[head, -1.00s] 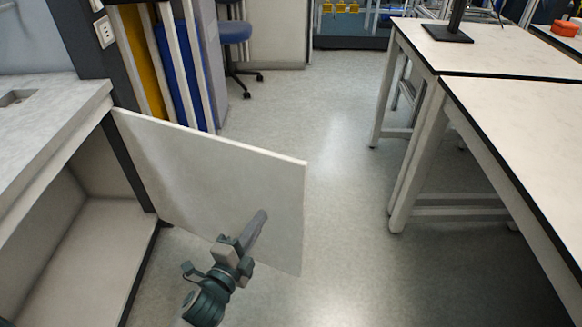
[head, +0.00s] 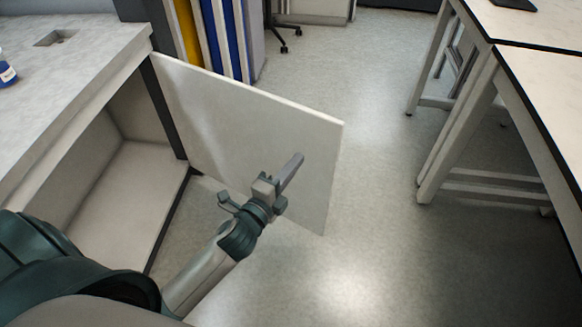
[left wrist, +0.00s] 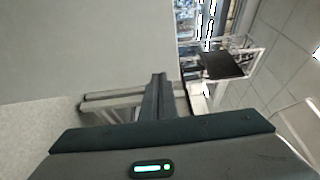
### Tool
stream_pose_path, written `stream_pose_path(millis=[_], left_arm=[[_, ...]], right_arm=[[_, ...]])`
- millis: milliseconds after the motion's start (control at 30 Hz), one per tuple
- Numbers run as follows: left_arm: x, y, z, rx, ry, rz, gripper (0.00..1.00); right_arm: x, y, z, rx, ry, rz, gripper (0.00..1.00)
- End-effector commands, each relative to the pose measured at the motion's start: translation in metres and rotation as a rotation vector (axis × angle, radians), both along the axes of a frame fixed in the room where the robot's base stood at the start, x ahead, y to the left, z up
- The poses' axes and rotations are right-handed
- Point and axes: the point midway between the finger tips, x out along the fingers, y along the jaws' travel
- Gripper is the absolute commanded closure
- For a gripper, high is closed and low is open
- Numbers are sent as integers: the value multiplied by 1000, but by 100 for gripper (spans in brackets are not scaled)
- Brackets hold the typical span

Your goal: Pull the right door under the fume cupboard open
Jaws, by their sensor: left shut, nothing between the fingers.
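The right door (head: 245,135) under the fume cupboard is a pale flat panel. It stands swung wide open, out from the cabinet's far side, with its inner face toward me in the head view. My left gripper (head: 291,172) is shut and empty, its fingers in front of the inner face near the free edge; I cannot tell whether they touch it. In the left wrist view the shut fingers (left wrist: 157,95) point along the pale door panel (left wrist: 90,45), which fills the upper left. The door's handle is not visible. My right gripper is not in view.
The open cabinet (head: 130,190) shows an empty floor and back wall. The fume cupboard worktop (head: 75,75) is above it, with a blue bottle (head: 6,72) at the left edge. Lab tables (head: 545,90) stand on the right. Bare floor (head: 375,190) lies between.

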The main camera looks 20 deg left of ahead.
Motion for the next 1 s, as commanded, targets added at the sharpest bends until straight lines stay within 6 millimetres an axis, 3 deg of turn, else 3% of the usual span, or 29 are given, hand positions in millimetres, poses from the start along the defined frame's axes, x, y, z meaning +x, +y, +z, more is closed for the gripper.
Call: stream_pose_path(millis=[400, 600, 1000], left_arm=[[69, -9, 1, 1, -1, 0, 100], [94, -12, 0, -1, 0, 0, 100], [106, -13, 0, 0, 0, -1, 100]], right_arm=[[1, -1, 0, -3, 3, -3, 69], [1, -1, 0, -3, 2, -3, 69], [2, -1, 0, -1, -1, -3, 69]])
